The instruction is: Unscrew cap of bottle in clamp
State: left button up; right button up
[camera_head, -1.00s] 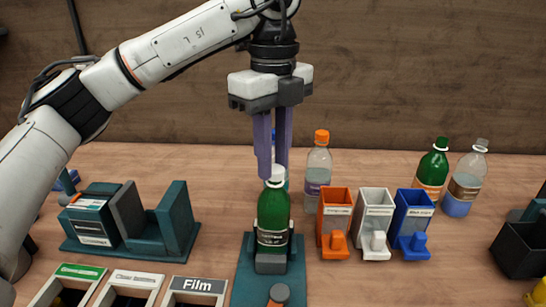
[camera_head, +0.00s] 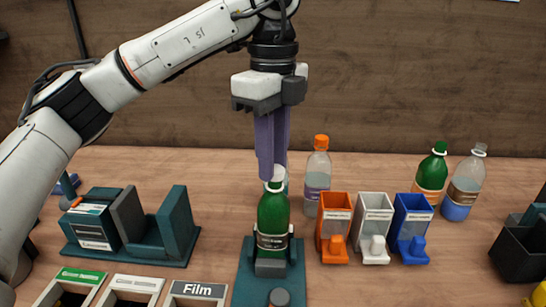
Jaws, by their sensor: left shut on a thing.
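A green bottle (camera_head: 273,220) stands upright in the clamp (camera_head: 270,265) on a teal base, below the centre of the head view. Its white cap (camera_head: 274,186) is at the top, partly hidden by the fingers. My left gripper (camera_head: 272,172) points straight down over the bottle, its purple fingers shut on the cap. My right gripper is not in view.
Orange (camera_head: 335,215), white (camera_head: 374,217) and blue (camera_head: 412,217) small bins stand right of the clamp. Several other bottles stand behind them, one with an orange cap (camera_head: 318,180). A teal fixture (camera_head: 172,230) is to the left. Labelled bins, one reading Film (camera_head: 197,290), line the front.

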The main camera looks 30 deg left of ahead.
pick_arm(q)
jog(key=shift+r+p, duration=0.3)
jog(key=shift+r, duration=0.2)
notch_tip(320, 180, up, 5)
jog(key=p, duration=0.4)
jog(key=shift+r, duration=0.1)
